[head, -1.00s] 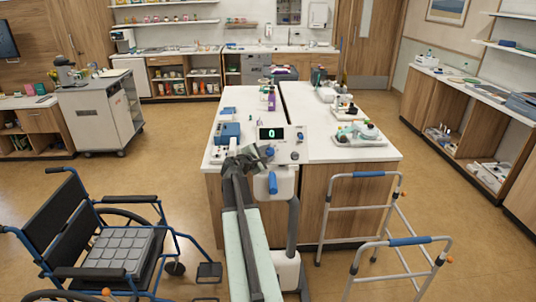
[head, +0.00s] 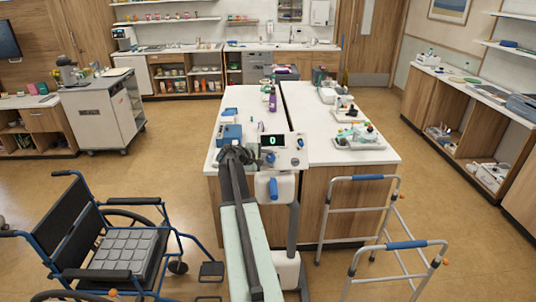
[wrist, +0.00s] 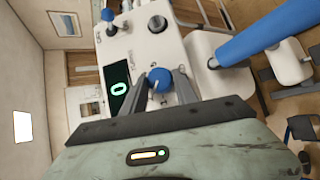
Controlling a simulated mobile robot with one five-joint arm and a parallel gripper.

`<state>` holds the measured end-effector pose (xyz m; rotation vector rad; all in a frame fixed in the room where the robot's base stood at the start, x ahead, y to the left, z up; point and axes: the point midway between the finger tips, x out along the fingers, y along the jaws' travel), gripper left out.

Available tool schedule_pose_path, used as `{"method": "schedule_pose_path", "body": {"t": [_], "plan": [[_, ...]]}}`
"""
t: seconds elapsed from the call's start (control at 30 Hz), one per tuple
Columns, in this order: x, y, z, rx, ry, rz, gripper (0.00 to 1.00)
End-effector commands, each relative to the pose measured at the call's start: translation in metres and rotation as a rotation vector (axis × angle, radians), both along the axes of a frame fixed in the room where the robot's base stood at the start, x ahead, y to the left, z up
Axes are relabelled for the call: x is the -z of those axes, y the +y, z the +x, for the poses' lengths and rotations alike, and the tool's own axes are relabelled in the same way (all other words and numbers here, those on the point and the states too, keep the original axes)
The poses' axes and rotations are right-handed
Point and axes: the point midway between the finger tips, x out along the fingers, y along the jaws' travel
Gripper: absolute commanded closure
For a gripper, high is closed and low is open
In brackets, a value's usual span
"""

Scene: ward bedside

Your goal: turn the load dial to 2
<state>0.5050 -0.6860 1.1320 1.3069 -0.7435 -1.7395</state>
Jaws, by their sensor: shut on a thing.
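A white console (head: 285,143) stands at the front end of the counter. Its dark display (head: 271,140) shows a green 0, which also reads on the display in the wrist view (wrist: 118,87). My gripper (wrist: 160,82) is at the console face, with its two dark fingers on either side of a blue dial (wrist: 158,79) beside the display, shut on it. A pale pointer mark shows on this dial, but its lettering is too small to read. In the head view my gripper (head: 236,155) is at the console's left side and hides the dial.
A thick blue handle (wrist: 270,32) sticks out nearby. A wheelchair (head: 120,240) stands at left and a walking frame (head: 405,245) at right, with open floor between them and the counter.

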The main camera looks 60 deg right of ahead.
Motion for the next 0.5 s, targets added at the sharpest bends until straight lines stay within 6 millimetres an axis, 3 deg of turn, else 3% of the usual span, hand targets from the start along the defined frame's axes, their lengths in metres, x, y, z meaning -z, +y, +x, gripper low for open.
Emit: {"method": "schedule_pose_path", "body": {"t": [0.5], "plan": [[-0.004,-0.0022,0.003,0.116,-0.133,0.09,1.0]]}}
